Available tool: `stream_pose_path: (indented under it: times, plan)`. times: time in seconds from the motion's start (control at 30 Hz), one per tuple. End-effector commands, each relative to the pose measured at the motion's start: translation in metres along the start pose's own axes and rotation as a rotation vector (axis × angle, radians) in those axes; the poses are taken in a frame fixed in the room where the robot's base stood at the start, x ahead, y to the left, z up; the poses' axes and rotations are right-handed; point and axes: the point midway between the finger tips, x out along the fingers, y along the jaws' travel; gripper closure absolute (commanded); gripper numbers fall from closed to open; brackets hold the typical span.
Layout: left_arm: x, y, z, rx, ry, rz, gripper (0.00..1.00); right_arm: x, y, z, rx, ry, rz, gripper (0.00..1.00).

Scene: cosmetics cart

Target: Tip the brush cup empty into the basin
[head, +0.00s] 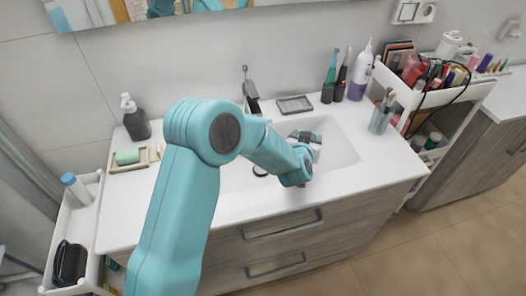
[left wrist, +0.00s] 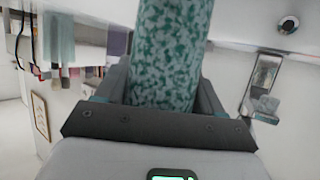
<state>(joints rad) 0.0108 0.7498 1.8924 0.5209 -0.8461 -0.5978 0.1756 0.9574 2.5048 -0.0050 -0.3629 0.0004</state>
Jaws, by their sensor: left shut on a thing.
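My left gripper (head: 308,141) is over the white basin (head: 340,150), with the teal arm reaching in from the front. In the left wrist view the gripper (left wrist: 165,100) is shut on a teal-and-white speckled cup (left wrist: 170,45). The cup's mouth and any contents are out of sight, and its tilt is hard to tell. In the head view the gripper and arm mostly hide it. My right gripper is not in view.
A grey-green cup with brushes (head: 380,118) stands right of the basin. A dark dispenser (head: 135,120) is left; a loaded cart (head: 440,85) is right.

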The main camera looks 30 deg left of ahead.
Motion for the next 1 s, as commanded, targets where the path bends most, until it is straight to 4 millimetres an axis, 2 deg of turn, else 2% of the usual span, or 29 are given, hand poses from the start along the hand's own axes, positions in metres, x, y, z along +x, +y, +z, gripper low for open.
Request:
stream_pose_path:
  times: [0.37,0.5,0.77,1.0]
  plan:
    - [0.001,-0.008,-0.001,-0.088,0.015,0.036,0.65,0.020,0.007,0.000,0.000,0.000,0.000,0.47]
    - [0.002,-0.017,-0.002,-0.161,0.027,0.064,0.65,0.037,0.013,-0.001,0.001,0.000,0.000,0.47]
    - [0.005,-0.031,0.010,-0.316,0.050,0.131,0.65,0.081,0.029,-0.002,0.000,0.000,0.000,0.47]
    - [-0.001,-0.047,0.003,-0.458,0.070,0.190,0.65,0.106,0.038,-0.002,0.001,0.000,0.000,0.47]
